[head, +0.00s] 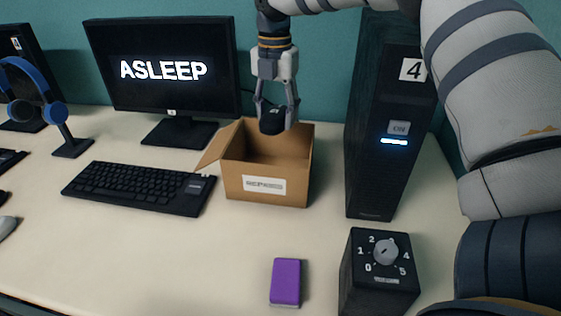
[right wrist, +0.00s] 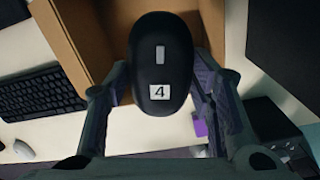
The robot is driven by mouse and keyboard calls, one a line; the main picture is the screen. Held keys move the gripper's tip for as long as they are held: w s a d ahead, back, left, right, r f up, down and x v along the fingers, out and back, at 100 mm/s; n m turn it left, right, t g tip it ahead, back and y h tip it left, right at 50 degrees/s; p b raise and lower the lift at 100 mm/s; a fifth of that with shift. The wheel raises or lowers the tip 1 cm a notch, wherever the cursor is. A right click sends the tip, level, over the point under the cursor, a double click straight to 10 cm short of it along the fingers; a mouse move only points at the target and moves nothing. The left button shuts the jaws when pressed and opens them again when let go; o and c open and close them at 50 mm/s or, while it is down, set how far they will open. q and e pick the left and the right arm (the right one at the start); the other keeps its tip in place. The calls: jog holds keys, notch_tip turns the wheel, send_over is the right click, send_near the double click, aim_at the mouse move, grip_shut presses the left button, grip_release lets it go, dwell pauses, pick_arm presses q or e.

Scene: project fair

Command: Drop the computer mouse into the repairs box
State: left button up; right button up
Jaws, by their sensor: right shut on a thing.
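A black computer mouse (right wrist: 160,62) with a white "4" label hangs between the fingers of my right gripper (head: 277,112), which is shut on it. The mouse also shows in the head view (head: 271,121), at the level of the box's open top or a little above it. The repairs box (head: 265,187) is an open brown cardboard box with a white label and a flap out to the left. In the right wrist view the box (right wrist: 75,38) lies beyond the mouse. My left gripper is in neither view.
A black keyboard (head: 138,187) lies left of the box, and a monitor (head: 165,70) reading "ASLEEP" stands behind. A tall black computer tower (head: 378,150) labelled 4 stands right. A purple block (head: 286,282) and a dial box (head: 379,272) are in front.

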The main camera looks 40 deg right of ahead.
jog(key=shift+d+m, duration=0.3)
jog(key=shift+m, duration=0.2)
jog(key=shift+f, duration=0.35)
notch_tip(320, 180, down, 5)
jog(key=shift+f+b, duration=0.1)
jog(key=shift+b, duration=0.3)
jog(key=o, duration=1.2)
jog(key=shift+o, duration=0.2)
notch_tip(320, 180, up, 12)
jog(key=shift+r, duration=0.1)
